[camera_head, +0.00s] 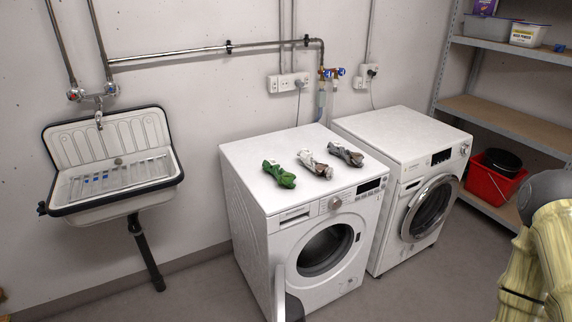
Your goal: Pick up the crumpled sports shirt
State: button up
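Three small crumpled cloth items lie in a row on top of the left frontloader (248,160). One is a green crumpled cloth (279,174) on the left, one is a white crumpled cloth with darker patches (315,164) in the middle, and one is a grey crumpled cloth (346,154) on the right. They lie close together with narrow gaps. I cannot tell which is the sports shirt.
A sink (112,165) hangs at left. Shelves (505,118) with a red bucket (490,182) stand at right. Pipes run along the wall.

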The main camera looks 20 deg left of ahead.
aim_at(285, 179)
jog(key=i, duration=0.15)
jog(key=u, duration=1)
